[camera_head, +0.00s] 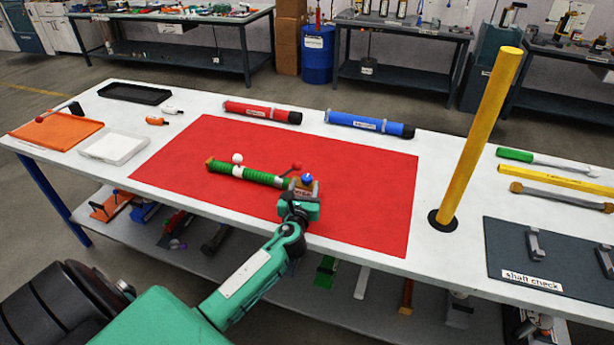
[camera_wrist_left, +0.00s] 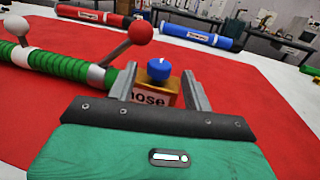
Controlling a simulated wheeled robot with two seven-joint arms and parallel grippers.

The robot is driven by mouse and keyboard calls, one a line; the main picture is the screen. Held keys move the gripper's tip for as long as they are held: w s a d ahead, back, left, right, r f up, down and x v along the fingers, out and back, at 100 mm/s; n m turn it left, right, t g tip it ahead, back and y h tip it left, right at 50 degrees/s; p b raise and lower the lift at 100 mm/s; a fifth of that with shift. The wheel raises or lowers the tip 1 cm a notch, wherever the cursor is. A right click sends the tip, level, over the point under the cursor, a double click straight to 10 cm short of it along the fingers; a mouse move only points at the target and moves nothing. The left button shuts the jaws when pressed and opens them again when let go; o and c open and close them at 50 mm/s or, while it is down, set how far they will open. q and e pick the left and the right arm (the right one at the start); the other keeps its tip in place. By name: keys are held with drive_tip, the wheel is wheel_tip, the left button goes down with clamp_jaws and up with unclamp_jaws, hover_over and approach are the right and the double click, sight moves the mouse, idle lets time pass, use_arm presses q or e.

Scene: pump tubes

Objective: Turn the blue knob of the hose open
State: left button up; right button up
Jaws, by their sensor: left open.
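The blue knob (camera_head: 307,178) sits on top of a small tan block labelled "hose" at the right end of the green ribbed hose (camera_head: 262,178). The blue knob also shows in the left wrist view (camera_wrist_left: 159,70), with the labelled block (camera_wrist_left: 152,94) below it. A white ball (camera_head: 237,158) and a red ball lever (camera_head: 296,167) stick up from the hose. My left gripper (camera_head: 303,190) is open, with one finger on each side of the block and knob. Whether the fingers touch them I cannot tell. My right gripper is not in view.
The hose lies on a red mat (camera_head: 360,200) on a white table. A red tube (camera_head: 262,112) and a blue tube (camera_head: 370,124) lie beyond it. A tall yellow pole (camera_head: 478,140) stands to the right. The mat's right side is clear.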

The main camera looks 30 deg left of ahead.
sight(306, 181)
use_arm(q)
drive_tip(key=shift+x, duration=2.35)
drive_tip(key=c, duration=1)
drive_tip(key=shift+o, duration=0.2)
